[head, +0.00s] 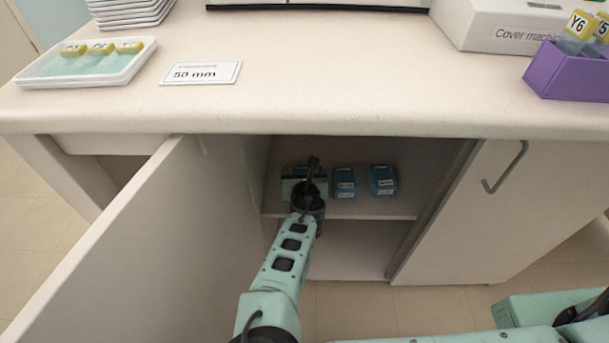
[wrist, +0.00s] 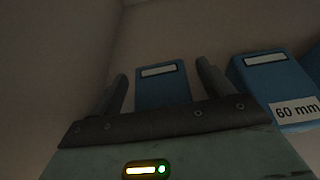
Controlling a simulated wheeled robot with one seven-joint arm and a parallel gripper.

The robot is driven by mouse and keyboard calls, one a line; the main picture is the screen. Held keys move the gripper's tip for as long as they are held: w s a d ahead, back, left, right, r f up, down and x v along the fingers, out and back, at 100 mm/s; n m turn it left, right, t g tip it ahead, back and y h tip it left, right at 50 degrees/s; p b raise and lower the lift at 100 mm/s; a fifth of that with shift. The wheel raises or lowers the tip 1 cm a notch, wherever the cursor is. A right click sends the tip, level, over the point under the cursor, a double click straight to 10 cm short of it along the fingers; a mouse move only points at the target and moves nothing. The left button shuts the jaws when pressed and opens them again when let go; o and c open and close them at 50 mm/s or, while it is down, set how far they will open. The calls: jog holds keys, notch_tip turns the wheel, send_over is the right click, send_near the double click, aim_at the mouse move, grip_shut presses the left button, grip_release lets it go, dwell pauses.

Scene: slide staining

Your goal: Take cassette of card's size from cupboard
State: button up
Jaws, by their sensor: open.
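The card (head: 201,73) on the counter reads "50 mm". The cupboard (head: 398,207) is open, with several blue cassettes on its upper shelf. My gripper (wrist: 163,78) is inside, open, with its fingers on either side of the left cassette (wrist: 162,90); I cannot tell whether they touch it. In the head view my gripper mostly hides this cassette, and its size label is not visible. The middle cassette (wrist: 272,78) is labelled "60 mm" and also shows in the head view (head: 344,181). The right cassette (head: 382,180) has a label too small to read.
The open cupboard door (head: 150,240) stands to the left of my arm. A closed door with a handle (head: 500,180) is on the right. On the counter are a white tray (head: 60,80) with yellow-capped items, a purple rack (head: 565,78) and the cover machine (head: 480,30).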

jog(key=c, duration=1.2)
jog(key=shift+r, duration=0.1)
